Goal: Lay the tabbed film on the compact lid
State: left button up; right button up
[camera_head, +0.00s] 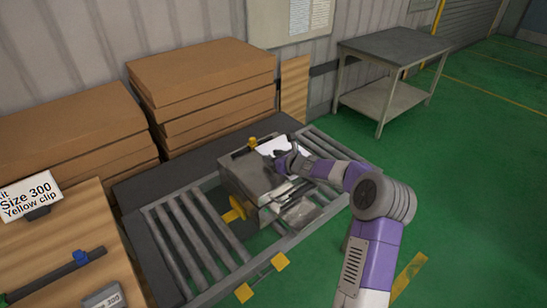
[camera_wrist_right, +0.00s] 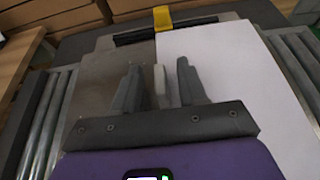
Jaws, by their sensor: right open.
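A white sheet, which looks like the film (camera_wrist_right: 235,75), lies over the right part of the grey top of a metal box, which looks like the compact lid (camera_wrist_right: 92,85). The grey left part of the lid is bare. The film also shows in the head view (camera_head: 272,146), partly hidden by my right gripper (camera_head: 287,163). In the wrist view my right gripper (camera_wrist_right: 158,75) is open over the film's left edge. A small pale upright tab (camera_wrist_right: 160,84) shows between its fingers, apparently untouched. My left gripper is out of view.
The box (camera_head: 242,185) sits on a roller conveyor (camera_head: 190,245). A yellow clip (camera_wrist_right: 162,18) and a dark bar are at its far edge. Stacked cardboard (camera_head: 200,85) stands behind, a sign (camera_head: 30,198) at left. A grey table (camera_head: 395,45) stands back right.

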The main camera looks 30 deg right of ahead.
jog(key=v, duration=1.2)
